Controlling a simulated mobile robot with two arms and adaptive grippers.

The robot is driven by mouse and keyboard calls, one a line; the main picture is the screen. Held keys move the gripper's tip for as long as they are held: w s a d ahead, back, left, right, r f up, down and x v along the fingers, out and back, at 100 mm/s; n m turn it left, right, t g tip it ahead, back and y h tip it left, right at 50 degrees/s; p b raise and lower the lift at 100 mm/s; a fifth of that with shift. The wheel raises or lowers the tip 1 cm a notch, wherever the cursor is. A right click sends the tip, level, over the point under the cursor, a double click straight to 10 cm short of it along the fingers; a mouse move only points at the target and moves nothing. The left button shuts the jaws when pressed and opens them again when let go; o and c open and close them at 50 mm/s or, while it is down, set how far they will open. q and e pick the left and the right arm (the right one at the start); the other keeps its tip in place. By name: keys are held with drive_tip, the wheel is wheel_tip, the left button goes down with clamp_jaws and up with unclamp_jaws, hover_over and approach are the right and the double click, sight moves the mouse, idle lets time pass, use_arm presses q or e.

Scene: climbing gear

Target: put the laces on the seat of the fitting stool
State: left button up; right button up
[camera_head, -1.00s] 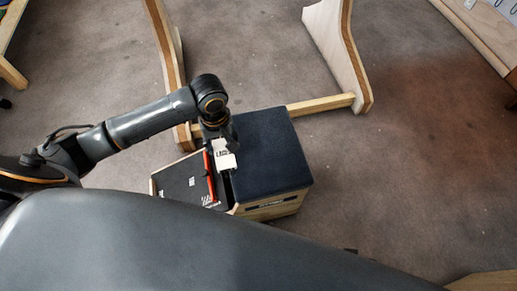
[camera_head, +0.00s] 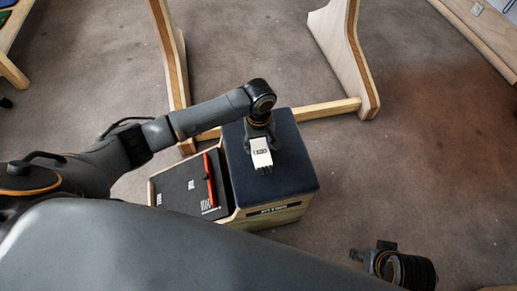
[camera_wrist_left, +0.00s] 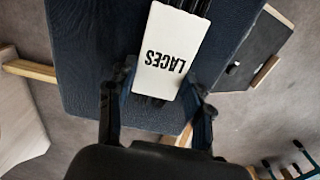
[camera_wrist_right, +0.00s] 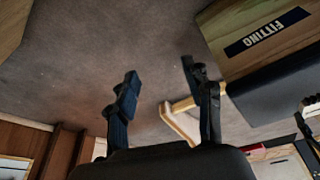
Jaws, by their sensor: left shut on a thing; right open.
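The laces (camera_head: 261,152) are a bundle of dark cord with a white card band marked LACES. In the left wrist view the white band (camera_wrist_left: 172,50) sits between the fingers of my left gripper (camera_wrist_left: 158,105), which is shut on it. In the head view my left gripper (camera_head: 259,136) holds the laces over the dark padded seat (camera_head: 292,172) of the fitting stool. I cannot tell whether the laces touch the seat. My right gripper (camera_wrist_right: 160,95) is open and empty, beside the stool's wooden side with the FITTING label (camera_wrist_right: 267,32).
Left of the seat is the stool's lower dark sloped board (camera_head: 180,184) with a red strip (camera_head: 209,178). A wooden frame with a crossbar (camera_head: 335,108) stands behind the stool. The carpet (camera_head: 420,150) on the right is clear.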

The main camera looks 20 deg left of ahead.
sight(258, 147)
use_arm(q)
drive_tip(key=shift+a+f+b, duration=0.1)
drive_tip(key=shift+f+b, duration=0.4)
drive_tip(key=shift+f, duration=0.85)
use_arm(e)
drive_tip(key=shift+v, duration=2)
use_arm(q)
drive_tip(key=shift+f, duration=0.1)
drive_tip(key=o, duration=0.9)
use_arm(e)
drive_tip(key=shift+f, duration=0.1)
use_arm(q)
drive_tip(key=shift+r, duration=0.35)
wheel_tip(258, 147, up, 10)
drive_tip(key=p, duration=0.4)
drive_tip(key=shift+r, duration=0.75)
use_arm(e)
wheel_tip(258, 147, down, 14)
drive_tip(key=shift+w+g, duration=0.3)
drive_tip(key=shift+w, duration=0.2)
drive_tip(key=shift+a, duration=0.15)
